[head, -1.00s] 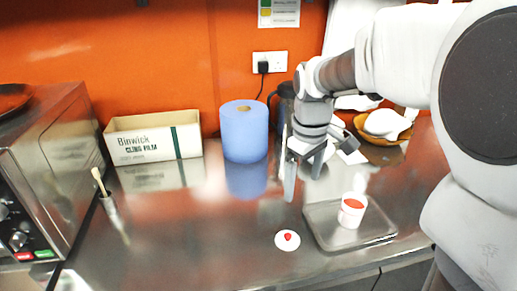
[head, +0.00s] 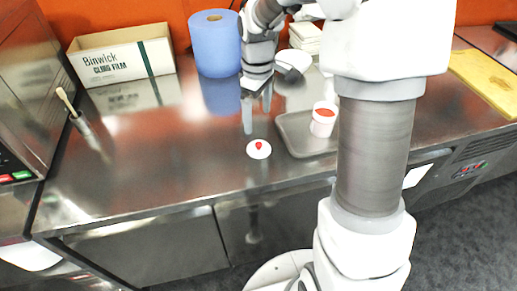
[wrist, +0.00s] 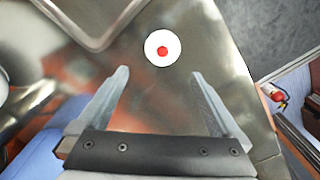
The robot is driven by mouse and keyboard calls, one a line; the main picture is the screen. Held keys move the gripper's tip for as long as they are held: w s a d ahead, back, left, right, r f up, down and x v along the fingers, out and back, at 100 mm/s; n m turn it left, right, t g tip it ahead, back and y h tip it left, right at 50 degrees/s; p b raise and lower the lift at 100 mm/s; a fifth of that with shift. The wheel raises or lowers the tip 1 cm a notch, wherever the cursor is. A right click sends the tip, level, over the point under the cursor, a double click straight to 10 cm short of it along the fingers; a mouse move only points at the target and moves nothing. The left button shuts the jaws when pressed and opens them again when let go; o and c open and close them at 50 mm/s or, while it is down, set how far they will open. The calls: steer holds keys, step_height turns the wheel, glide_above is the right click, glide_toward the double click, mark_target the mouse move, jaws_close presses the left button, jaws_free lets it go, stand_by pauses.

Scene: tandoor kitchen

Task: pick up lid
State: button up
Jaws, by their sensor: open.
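The lid (head: 259,149) is a small white disc with a red knob, lying flat on the steel counter near its front edge. It also shows in the wrist view (wrist: 163,47), beyond the fingertips and roughly centred between them. My gripper (head: 257,114) is open and empty, pointing down above the counter just behind the lid. In the wrist view its two fingers (wrist: 160,85) are spread wide and do not touch the lid.
A blue roll (head: 216,43) and a cling film box (head: 121,54) stand at the back. A brush (head: 72,107) lies left. Counter left of the lid is clear.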

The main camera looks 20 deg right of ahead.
glide_above(259, 144)
steer(key=f, duration=0.2)
steer(key=w+f, duration=0.1)
steer(key=f, duration=0.1)
steer(key=shift+f, duration=0.35)
steer(key=f, duration=0.1)
steer(key=f+b, duration=0.1)
steer(key=f, duration=0.3)
steer(key=shift+s+f, duration=0.1)
steer(key=shift+s, duration=0.3)
steer(key=c, duration=1.2)
